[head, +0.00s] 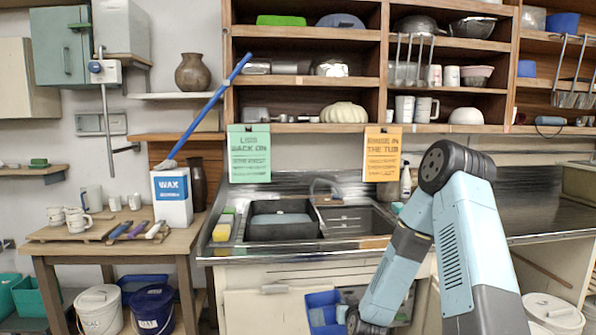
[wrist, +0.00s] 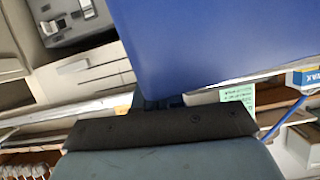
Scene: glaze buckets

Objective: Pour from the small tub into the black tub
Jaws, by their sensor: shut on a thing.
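A blue tub (head: 322,310), which I take for the small tub, is at the bottom of the head view, in front of the cabinet under the sink. My gripper (head: 352,320) is at its right side, partly cut off by the frame. In the wrist view the blue tub (wrist: 220,40) fills the upper middle, against my gripper (wrist: 165,103), which is shut on it. Its contents cannot be seen. A black tub (head: 282,232) sits in the left part of the sink, above and left of the blue tub in the head view, apart from it.
A metal counter (head: 350,246) surrounds the sink. A yellow sponge (head: 221,233) lies at its left. A wooden table (head: 60,248) holds mugs, brushes and a white WAX container (head: 172,203) with a blue-handled stick. Lidded buckets (head: 98,310) stand below. Shelves hang above.

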